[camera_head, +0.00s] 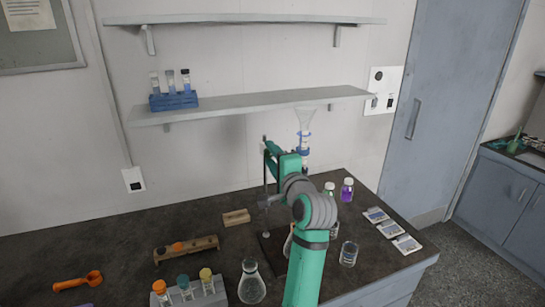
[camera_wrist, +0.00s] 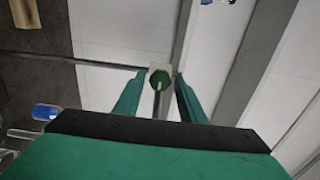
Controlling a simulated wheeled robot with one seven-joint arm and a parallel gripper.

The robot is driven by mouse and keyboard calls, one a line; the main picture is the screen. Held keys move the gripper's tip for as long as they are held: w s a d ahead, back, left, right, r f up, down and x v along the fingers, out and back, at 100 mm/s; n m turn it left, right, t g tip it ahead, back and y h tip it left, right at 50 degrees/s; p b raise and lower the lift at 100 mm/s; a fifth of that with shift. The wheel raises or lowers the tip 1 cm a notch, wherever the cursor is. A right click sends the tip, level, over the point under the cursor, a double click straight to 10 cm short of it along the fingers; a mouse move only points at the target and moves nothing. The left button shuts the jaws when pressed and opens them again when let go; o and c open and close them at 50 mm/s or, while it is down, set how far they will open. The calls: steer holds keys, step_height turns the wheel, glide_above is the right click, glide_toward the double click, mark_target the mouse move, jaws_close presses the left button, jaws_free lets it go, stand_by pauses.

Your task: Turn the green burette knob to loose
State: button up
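The green burette knob (camera_wrist: 160,79) shows in the wrist view as a small round dark-green end in front of a white block. My gripper (camera_wrist: 162,74) has its two green fingers apart, one on each side of the knob, with a narrow gap visible. I cannot tell how deep the knob sits between the fingertips. In the head view the burette's clear funnel top (camera_head: 305,120) and blue collar (camera_head: 303,137) rise behind my arm. The knob and the fingertips are hidden there by my arm.
A burette stand base (camera_head: 271,247) is on the dark bench. Around it are a flask (camera_head: 251,284), a beaker (camera_head: 348,254), a purple bottle (camera_head: 347,190), a wooden block (camera_head: 236,217) and a bottle rack (camera_head: 190,293). A shelf (camera_head: 250,106) hangs behind.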

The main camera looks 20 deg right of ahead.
steer(key=c, duration=0.7)
steer(key=shift+w+a+n, duration=0.1)
steer(key=shift+w+n, duration=0.1)
steer(key=shift+n, duration=0.8)
steer(key=n, duration=0.2)
steer(key=shift+n, duration=0.3)
steer(key=shift+s+f, duration=0.1)
steer(key=o, duration=1.1)
steer(key=shift+a, duration=0.1)
steer(key=shift+s, duration=0.1)
